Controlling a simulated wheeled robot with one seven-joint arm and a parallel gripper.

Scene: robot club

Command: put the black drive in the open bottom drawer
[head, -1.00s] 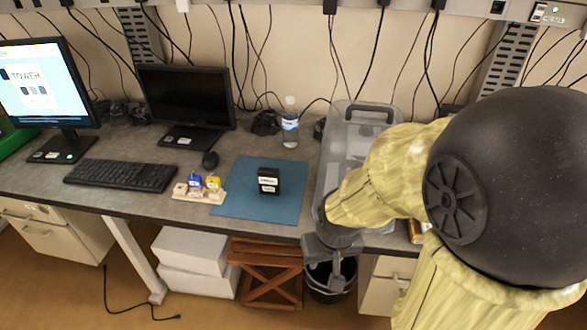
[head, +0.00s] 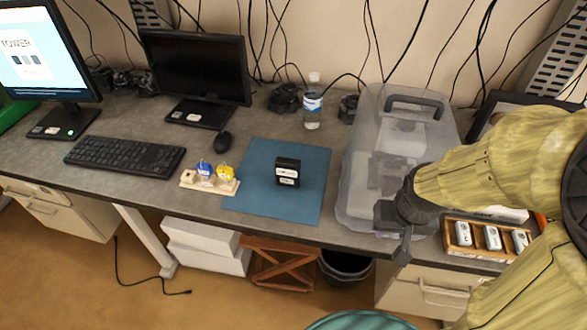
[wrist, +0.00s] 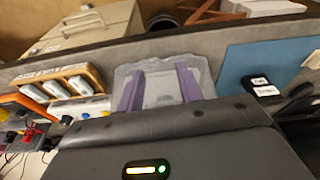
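The black drive (head: 287,171), a small black block with white labels, stands on the blue mat (head: 245,186) on the desk. It also shows at the right of the wrist view (wrist: 262,87). My gripper (head: 399,236) is to the right of the drive, by the front of the clear bin. In the wrist view its two purple fingers (wrist: 160,92) are apart with nothing held between them. Beige drawer fronts show under the desk at right (head: 440,292) and far left (head: 50,215). I cannot tell clearly which drawer is open.
A clear plastic bin (head: 357,160) stands right of the mat. A wooden tray (head: 462,253) of several grey-white items lies at the right front edge. A wooden holder (head: 208,186) with blue and yellow pieces sits left of the mat. White boxes (head: 205,247) stand below the desk.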

